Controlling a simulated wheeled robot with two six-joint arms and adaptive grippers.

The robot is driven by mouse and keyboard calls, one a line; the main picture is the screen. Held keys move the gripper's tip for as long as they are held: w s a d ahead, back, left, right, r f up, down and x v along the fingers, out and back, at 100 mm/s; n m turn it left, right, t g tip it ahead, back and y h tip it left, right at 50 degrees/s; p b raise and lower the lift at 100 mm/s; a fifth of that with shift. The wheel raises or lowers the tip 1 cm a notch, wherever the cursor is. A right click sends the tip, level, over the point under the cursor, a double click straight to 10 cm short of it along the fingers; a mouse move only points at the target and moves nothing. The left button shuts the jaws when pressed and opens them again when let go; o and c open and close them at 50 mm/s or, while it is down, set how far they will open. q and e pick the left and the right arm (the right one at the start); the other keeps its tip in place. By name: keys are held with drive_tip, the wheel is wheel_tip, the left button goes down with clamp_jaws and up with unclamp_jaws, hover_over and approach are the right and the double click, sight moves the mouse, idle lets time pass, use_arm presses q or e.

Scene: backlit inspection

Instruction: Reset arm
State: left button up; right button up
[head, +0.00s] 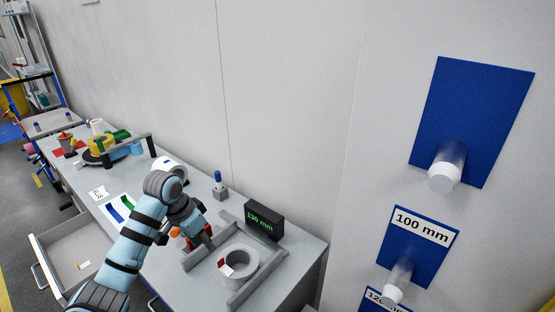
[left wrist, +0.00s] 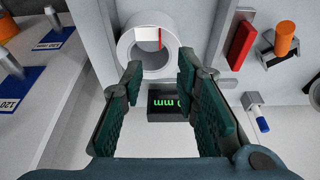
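My left arm comes in from the left in the head view, and its gripper (head: 203,238) hangs over the bench, left of a white ring (head: 240,281). The left wrist view shows the gripper (left wrist: 158,80) with its two dark green fingers apart and nothing between them. The white ring (left wrist: 128,50) lies beyond the fingertips and bears a white and red mark. It sits between the grey rails of a fixture (head: 262,277). A black display (head: 264,219) reading "130 mm" stands behind the ring; it also shows between the fingers in the left wrist view (left wrist: 170,104). My right gripper is not in view.
Blue panels (head: 473,115) with white pegs are on the wall at right. An open drawer (head: 75,254) juts out at left. A blue-topped tool in a small block (head: 220,193) stands near the display. A yellow and green roll (head: 101,146) and other items crowd the bench's far end.

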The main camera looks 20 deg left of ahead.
use_arm(q)
drive_tip(key=shift+f, duration=0.1)
drive_tip(key=shift+n+y, duration=0.3)
drive_tip(key=shift+y, duration=0.3)
drive_tip(key=s+d+f, duration=0.3)
drive_tip(key=s+f, duration=0.1)
drive_tip(key=s, duration=0.1)
drive_tip(key=s+d+f, duration=0.4)
drive_tip(key=s, duration=0.1)
drive_tip(key=s+d+f, duration=0.4)
drive_tip(key=s, duration=0.1)
drive_tip(key=shift+s+d+f, duration=0.2)
drive_tip(key=shift+s+f, duration=0.05)
drive_tip(key=shift+f, duration=0.05)
drive_tip(key=s+d+n, duration=0.2)
drive_tip(key=s, duration=0.6)
drive_tip(key=s+a+f, duration=0.1)
drive_tip(key=s+f, duration=0.1)
drive_tip(key=f, duration=0.9)
drive_tip(key=s+a+f, duration=0.1)
drive_tip(key=s+f, duration=0.1)
drive_tip(key=f, duration=0.8)
drive_tip(key=s+f+g+b, duration=0.1)
drive_tip(key=s+f, duration=1)
drive_tip(key=s, duration=0.2)
drive_tip(key=shift+f+g+y, duration=0.15)
drive_tip(key=shift+g+y, duration=0.15)
drive_tip(key=shift+g, duration=0.1)
